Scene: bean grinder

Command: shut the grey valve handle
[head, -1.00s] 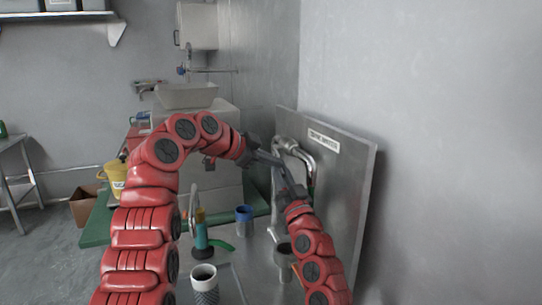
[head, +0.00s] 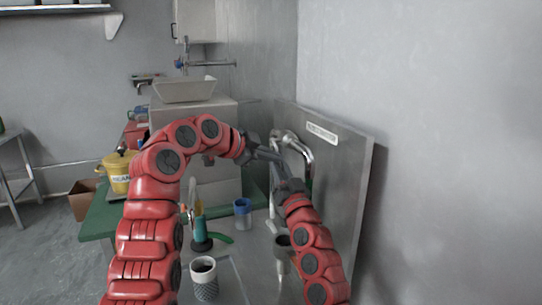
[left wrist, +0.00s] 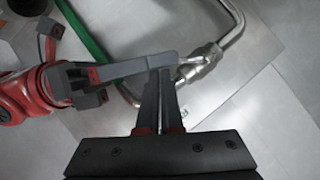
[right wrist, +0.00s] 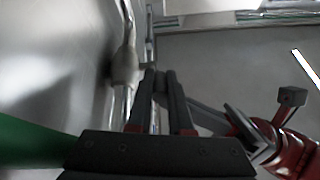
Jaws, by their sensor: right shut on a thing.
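The grey valve handle is mostly hidden by my gripper fingers. Its metal valve body and bent pipe show in the left wrist view (left wrist: 202,62), and the pipe shows against the steel panel in the head view (head: 300,148). My right gripper (head: 281,168) comes up from below and is shut on the handle; its long grey fingers cross the left wrist view toward the valve. My left gripper (left wrist: 161,75) comes from the left, its fingertips together right beside the right fingers and the valve. Whether the left fingertips touch the handle is hidden.
The upright steel panel (head: 345,190) and wall are close on the right. On the steel counter below stand a blue-rimmed cup (head: 242,212), a patterned cup (head: 205,283) and a green-handled tool (head: 202,240). A yellow bucket (head: 117,175) is at the left.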

